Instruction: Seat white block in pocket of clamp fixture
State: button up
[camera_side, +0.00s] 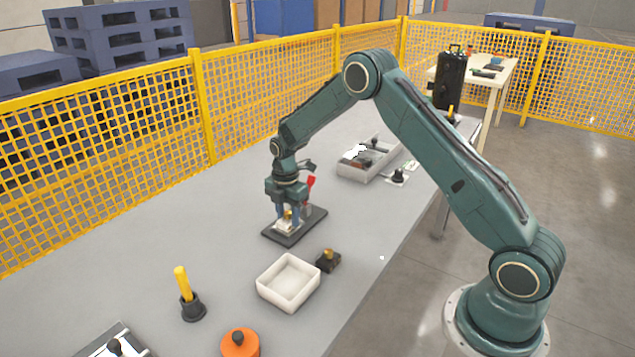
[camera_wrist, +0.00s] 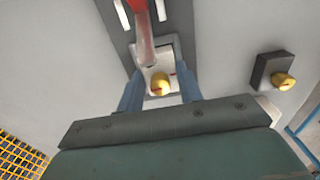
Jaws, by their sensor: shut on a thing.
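The clamp fixture is a dark base plate (camera_side: 303,230) on the grey table, with a red-handled toggle clamp (camera_side: 310,182). In the wrist view the clamp's red arm (camera_wrist: 140,30) reaches toward a pale square area of the fixture. The white block (camera_side: 285,227) with a brass knob (camera_wrist: 160,83) is at the fixture between my fingers. My gripper (camera_side: 288,218) points down and is shut on it. In the wrist view the blue fingers (camera_wrist: 160,92) stand either side of the knob. Whether the block is fully down in the pocket is hidden.
A dark block with a brass knob (camera_side: 328,260) and an empty white tray (camera_side: 288,298) stand in front of the fixture. A yellow-handled tool in a black holder (camera_side: 188,298) and an orange round part (camera_side: 240,343) are nearer. A grey bin with parts (camera_side: 352,172) stands behind.

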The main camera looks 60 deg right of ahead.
jog(key=shift+f, duration=0.25)
jog(key=o, duration=1)
jog(key=shift+o, duration=0.2)
jog(key=shift+r, duration=0.15)
notch_tip(320, 180, up, 12)
dwell(0.5)
